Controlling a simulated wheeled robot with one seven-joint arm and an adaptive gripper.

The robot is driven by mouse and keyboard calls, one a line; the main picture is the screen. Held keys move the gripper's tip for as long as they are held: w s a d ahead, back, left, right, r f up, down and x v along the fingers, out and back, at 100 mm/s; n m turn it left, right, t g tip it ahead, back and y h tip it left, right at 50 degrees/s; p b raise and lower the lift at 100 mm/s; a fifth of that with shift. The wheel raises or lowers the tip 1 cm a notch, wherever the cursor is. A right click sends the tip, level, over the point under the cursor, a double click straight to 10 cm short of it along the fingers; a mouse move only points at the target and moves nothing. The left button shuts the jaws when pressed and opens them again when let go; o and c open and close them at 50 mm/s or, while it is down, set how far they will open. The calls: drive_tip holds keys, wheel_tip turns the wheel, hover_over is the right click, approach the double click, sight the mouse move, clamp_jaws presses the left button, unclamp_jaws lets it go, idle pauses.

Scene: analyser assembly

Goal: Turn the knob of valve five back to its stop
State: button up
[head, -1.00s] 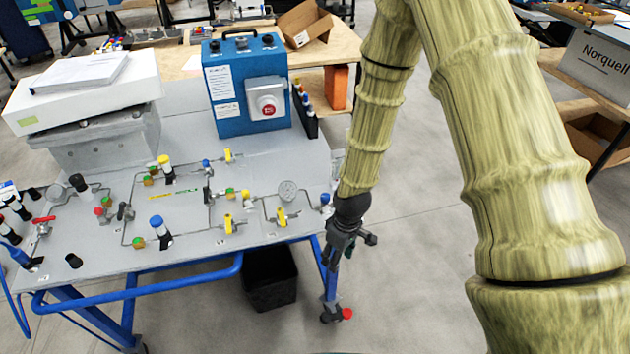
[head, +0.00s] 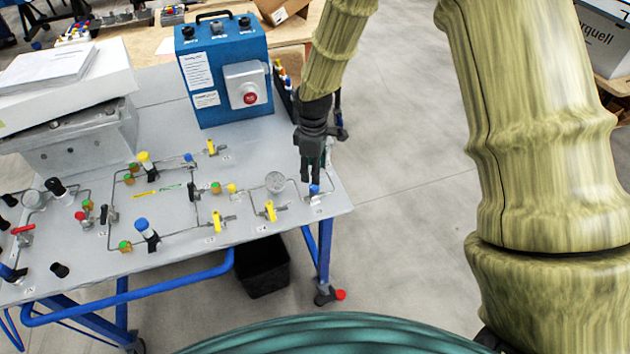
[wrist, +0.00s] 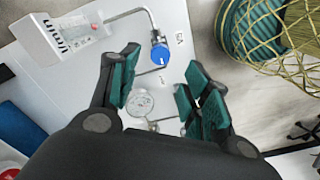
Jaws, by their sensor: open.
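A blue valve knob (head: 314,189) sits at the right end of the pipework on the grey bench panel. It also shows in the wrist view as a round blue cap (wrist: 160,54) on a pipe fitting. My gripper (head: 311,176) points down just above this knob. In the wrist view my gripper (wrist: 163,88) is open and empty, its fingers spread, with the knob beyond and roughly between them. I see no contact with the knob. I cannot read a valve number, so I cannot tell from labels which is valve five.
A round gauge (head: 275,182) and a yellow-handled valve (head: 269,211) stand left of the knob. A white box with a display (wrist: 65,38) is close by in the wrist view. A blue control box (head: 224,75) stands at the back. Open floor lies to the right.

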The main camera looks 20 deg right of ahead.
sight(314, 186)
drive_tip(key=shift+d+f+p, duration=0.1)
drive_tip(key=shift+f+p, duration=0.9)
drive_tip(key=shift+f, duration=2.45)
drive_tip(key=shift+s, duration=0.1)
drive_tip(key=shift+c, duration=0.5)
drive_tip(key=c, duration=1)
